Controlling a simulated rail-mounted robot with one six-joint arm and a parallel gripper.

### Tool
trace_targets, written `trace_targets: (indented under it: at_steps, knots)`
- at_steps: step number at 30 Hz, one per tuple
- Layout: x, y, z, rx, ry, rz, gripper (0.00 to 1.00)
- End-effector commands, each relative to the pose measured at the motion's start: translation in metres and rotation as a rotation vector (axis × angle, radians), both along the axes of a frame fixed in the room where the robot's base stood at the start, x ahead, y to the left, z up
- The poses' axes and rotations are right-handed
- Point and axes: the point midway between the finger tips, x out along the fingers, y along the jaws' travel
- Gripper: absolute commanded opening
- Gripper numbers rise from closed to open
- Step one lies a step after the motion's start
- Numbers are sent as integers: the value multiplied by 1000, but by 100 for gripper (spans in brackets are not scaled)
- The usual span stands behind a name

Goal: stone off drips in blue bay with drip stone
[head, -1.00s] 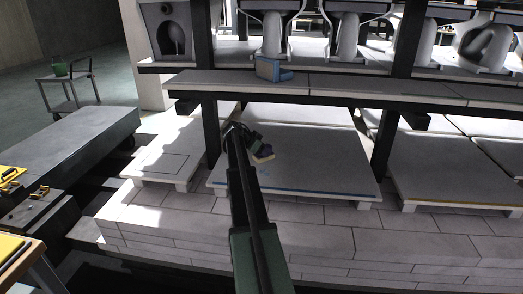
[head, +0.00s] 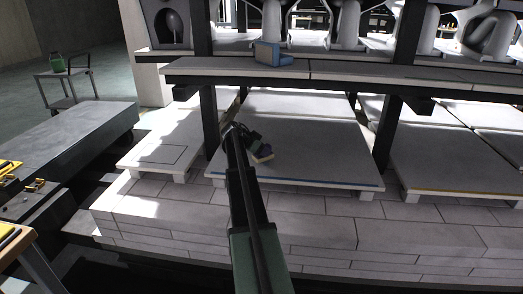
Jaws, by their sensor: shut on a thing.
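The blue bay (head: 320,150) is a pale slab with a blue strip along its front edge, under the raised shelf.
Dark posts (head: 388,130) flank the bay. A yellow-edged slab (head: 450,165) lies to the right and another pale slab (head: 165,150) to the left. White ware stands on the upper deck.

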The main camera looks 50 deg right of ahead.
Motion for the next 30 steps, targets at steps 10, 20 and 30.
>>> trace_targets:
  at_steps: [10, 20, 30]
  knots:
    - [-1, 2, 0, 0, 0, 0, 20]
    - [-18, 37, 0, 0, 0, 0, 20]
    - [-28, 61, 0, -1, 0, 0, 20]
